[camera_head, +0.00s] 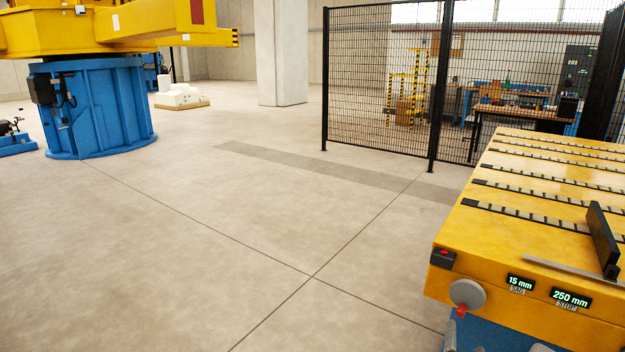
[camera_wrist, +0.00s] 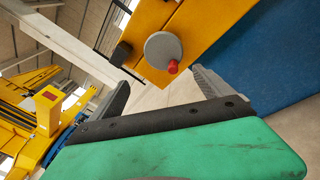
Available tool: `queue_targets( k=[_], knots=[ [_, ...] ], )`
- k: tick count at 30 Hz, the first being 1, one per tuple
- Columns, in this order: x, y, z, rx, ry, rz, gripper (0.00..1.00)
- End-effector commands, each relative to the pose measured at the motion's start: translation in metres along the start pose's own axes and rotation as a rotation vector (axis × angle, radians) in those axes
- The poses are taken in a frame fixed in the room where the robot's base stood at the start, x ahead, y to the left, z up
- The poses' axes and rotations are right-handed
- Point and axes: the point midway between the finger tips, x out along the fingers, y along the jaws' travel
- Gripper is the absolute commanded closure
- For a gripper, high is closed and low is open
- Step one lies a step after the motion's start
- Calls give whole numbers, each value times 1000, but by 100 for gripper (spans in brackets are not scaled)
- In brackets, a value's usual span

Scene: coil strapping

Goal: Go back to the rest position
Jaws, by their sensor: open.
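My gripper (camera_wrist: 160,88) is open and empty in the wrist view, with one dark finger at the left and one grey finger at the right. Beyond the gap between the fingers is the grey handwheel (camera_wrist: 163,48) with its red knob, on the yellow machine (camera_wrist: 205,25). The fingers look apart from the wheel. In the head view the same handwheel (camera_head: 467,292) sits on the front of the yellow machine table (camera_head: 450,240). Only small grey parts, which seem to be my gripper's fingertips, show at the bottom edge there, below the wheel.
The machine carries a red button (camera_head: 444,252), displays reading 15 mm (camera_head: 520,283) and 250 mm (camera_head: 571,298), and a dark upright plate (camera_head: 602,240). A black mesh fence (camera_head: 385,75) stands behind. A blue pedestal (camera_head: 100,110) stands far left. The middle floor is clear.

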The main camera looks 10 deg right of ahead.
Motion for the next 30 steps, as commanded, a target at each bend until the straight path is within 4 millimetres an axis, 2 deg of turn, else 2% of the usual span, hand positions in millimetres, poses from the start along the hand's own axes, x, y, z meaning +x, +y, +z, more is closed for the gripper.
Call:
queue_targets(
  k=[5, 8, 11, 12, 14, 15, 16, 18, 20, 21, 22, 24, 27, 30],
  knots=[
    [12, 71, -8, -266, 109, 147, 9],
    [12, 122, -20, -481, 183, 268, 9],
    [4, 188, -34, -786, 261, 447, 9],
    [-4, 220, -41, -947, 292, 547, 9],
    [-25, 271, -51, -1240, 328, 731, 9],
    [-45, 303, -56, -1456, 341, 874, 9],
    [-63, 325, -58, -1629, 342, 993, 9],
    [-108, 361, -55, -2020, 317, 1279, 9],
    [-148, 380, -41, -2318, 266, 1529, 9],
    [-174, 388, -26, -2493, 219, 1700, 9],
    [-193, 393, -13, 2528, -173, -1773, 9],
    [-234, 396, 21, 2198, -57, -1667, 9],
    [-279, 392, 62, 1863, 45, -1585, 9],
    [-304, 384, 82, 1686, 95, -1560, 9]
  ],
)
